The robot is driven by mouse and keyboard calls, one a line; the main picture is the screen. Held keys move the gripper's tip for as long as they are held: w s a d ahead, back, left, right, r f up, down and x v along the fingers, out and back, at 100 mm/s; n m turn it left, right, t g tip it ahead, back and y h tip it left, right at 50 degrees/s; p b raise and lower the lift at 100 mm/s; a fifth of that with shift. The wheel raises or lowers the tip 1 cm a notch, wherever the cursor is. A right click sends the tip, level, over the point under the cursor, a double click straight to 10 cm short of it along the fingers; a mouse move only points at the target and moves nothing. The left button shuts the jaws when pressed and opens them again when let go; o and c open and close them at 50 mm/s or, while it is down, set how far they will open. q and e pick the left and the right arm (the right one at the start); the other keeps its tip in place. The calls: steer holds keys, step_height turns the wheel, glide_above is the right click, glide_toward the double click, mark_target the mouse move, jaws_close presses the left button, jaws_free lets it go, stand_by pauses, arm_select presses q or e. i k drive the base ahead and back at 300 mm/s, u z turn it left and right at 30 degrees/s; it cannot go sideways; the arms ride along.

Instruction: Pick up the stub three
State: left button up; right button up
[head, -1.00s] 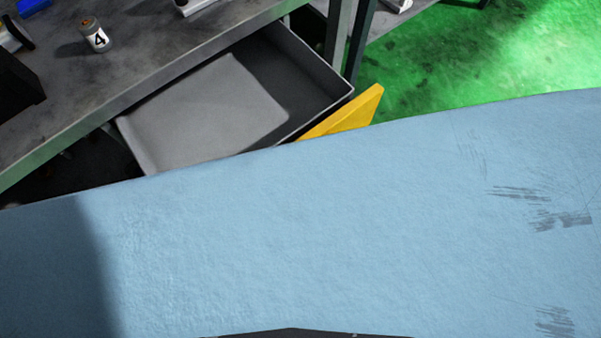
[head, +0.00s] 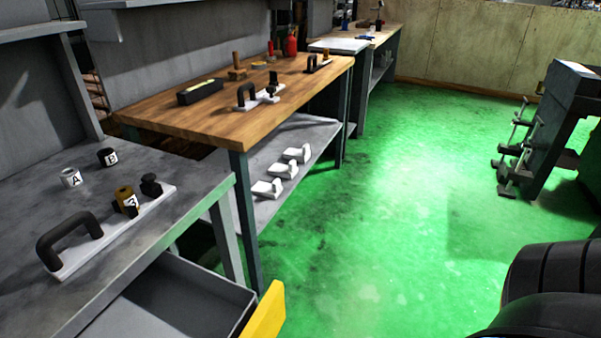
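I cannot make out a stub marked three. On the grey bench at the left stand a silver stub (head: 71,178) with a white label, a black stub (head: 107,157) with a white label, and a brown-topped piece (head: 124,196) with a label. The labels are too small to read surely. The brown-topped piece is at a white plate (head: 80,260) with a black handle (head: 68,238) and a black knob (head: 151,186). Neither gripper is in view.
The grey drawer (head: 190,295) stands open below the bench, beside a yellow panel (head: 264,315). A wooden table (head: 210,122) stands behind, with white pieces (head: 283,170) on its lower shelf. The green floor (head: 390,210) is clear in the middle. A dark machine (head: 560,120) stands right.

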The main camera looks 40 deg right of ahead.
mark_target(125, 197)
steer(key=k, duration=1)
